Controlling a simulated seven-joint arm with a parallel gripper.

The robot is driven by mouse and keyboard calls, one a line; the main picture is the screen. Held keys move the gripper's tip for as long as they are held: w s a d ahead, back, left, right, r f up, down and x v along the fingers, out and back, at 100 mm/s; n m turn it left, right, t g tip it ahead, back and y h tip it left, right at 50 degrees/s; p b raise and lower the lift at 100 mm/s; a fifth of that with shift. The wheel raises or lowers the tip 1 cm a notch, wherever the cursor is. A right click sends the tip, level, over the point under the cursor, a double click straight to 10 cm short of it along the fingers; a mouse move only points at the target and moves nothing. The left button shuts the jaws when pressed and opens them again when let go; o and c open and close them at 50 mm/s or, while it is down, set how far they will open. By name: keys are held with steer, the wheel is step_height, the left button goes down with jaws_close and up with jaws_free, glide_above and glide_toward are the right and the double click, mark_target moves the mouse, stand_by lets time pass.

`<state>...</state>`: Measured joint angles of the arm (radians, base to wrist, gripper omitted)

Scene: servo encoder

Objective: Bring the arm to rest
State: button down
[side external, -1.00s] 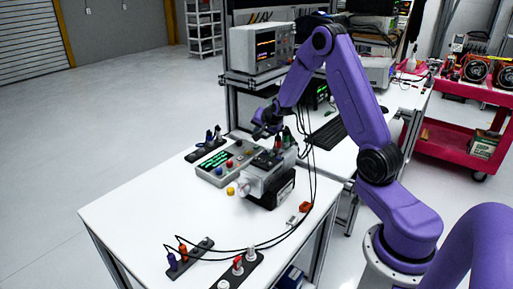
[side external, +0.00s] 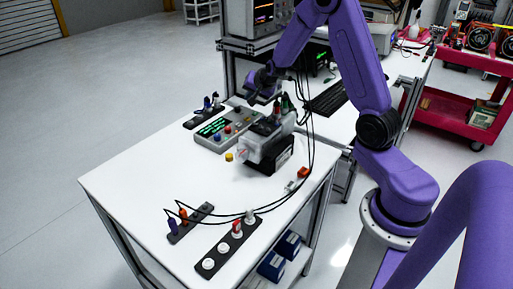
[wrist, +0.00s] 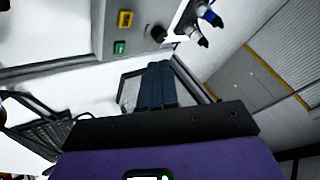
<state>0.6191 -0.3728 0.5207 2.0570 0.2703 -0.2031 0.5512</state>
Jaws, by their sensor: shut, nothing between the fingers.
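My gripper (side external: 254,97) is above the back of the white table, over the area between the button console and the grey servo unit. In the wrist view its two dark blue fingers (wrist: 157,85) lie side by side, shut and empty. The grey and black servo unit (side external: 268,150) stands on the table, with red and green plugs on its top and black cables hanging near it. My arm is bent, with its elbow high and the forearm sloping down to the gripper.
The console (side external: 222,130) with coloured buttons is near the gripper. Plug strips lie at the back (side external: 204,116) and front (side external: 230,247) of the table (side external: 140,185). Loose cables loop from the servo to the front plugs. A keyboard (side external: 328,98) lies on the bench behind.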

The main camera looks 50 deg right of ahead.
steer(key=s+a+r+n+g+y, duration=0.25)
steer(key=s+a+n, duration=0.4)
steer(key=a, duration=0.65)
steer(key=s+a+r+n+g+y, duration=0.25)
steer(key=s+a+n, duration=0.45)
steer(key=a, duration=0.5)
steer(key=s+r+n+g+h, duration=0.1)
steer(key=s+n, duration=1)
steer(key=s, duration=1.5)
steer(key=shift+s+a+r+g+h, duration=0.25)
steer(key=shift+r+g+h, duration=0.2)
steer(key=shift+g, duration=0.65)
steer(key=shift+w+n, duration=0.1)
steer(key=shift+n, duration=0.15)
